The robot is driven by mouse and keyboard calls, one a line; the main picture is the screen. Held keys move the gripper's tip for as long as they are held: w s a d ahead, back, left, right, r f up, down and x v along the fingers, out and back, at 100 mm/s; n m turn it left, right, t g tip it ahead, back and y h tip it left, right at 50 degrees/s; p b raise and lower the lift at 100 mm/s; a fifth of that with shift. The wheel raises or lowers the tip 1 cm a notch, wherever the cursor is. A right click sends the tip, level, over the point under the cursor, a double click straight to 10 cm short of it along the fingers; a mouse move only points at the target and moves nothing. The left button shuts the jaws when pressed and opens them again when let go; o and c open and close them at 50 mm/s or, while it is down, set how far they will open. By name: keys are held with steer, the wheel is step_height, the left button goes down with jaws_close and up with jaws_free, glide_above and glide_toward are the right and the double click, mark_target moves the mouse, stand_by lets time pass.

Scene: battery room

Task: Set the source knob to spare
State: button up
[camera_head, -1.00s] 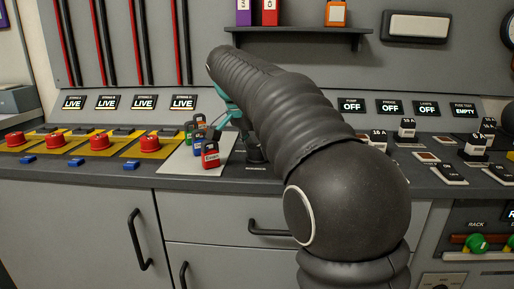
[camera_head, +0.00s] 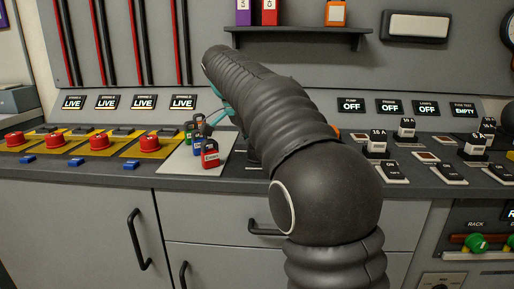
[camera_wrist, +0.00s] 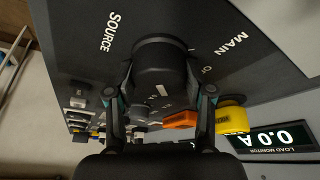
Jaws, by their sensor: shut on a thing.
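The source knob (camera_wrist: 160,68) is a black round knob on a dark panel in the wrist view. A small white mark shows on it. The printed words SOURCE and MAIN stand on either side of it, with part of another label beside MAIN. A spare label cannot be made out. My gripper (camera_wrist: 160,92) has one finger on each side of the knob and is shut on it. In the head view my dark arm hides the knob and most of the gripper; only teal gripper parts show (camera_head: 222,114).
Red, blue and green padlocks (camera_head: 210,154) stand on a pale plate close to my gripper. Red buttons (camera_head: 100,141) on yellow plates lie left. Black-and-white switches (camera_head: 377,143) are right. A yellow part (camera_wrist: 232,117) and an orange part (camera_wrist: 181,120) sit near one finger.

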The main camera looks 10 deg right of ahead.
steer(key=o, duration=1.2)
steer(key=shift+a, duration=0.1)
steer(key=shift+c, duration=0.2)
steer(key=shift+v, duration=3.6)
steer(key=shift+r, duration=0.15)
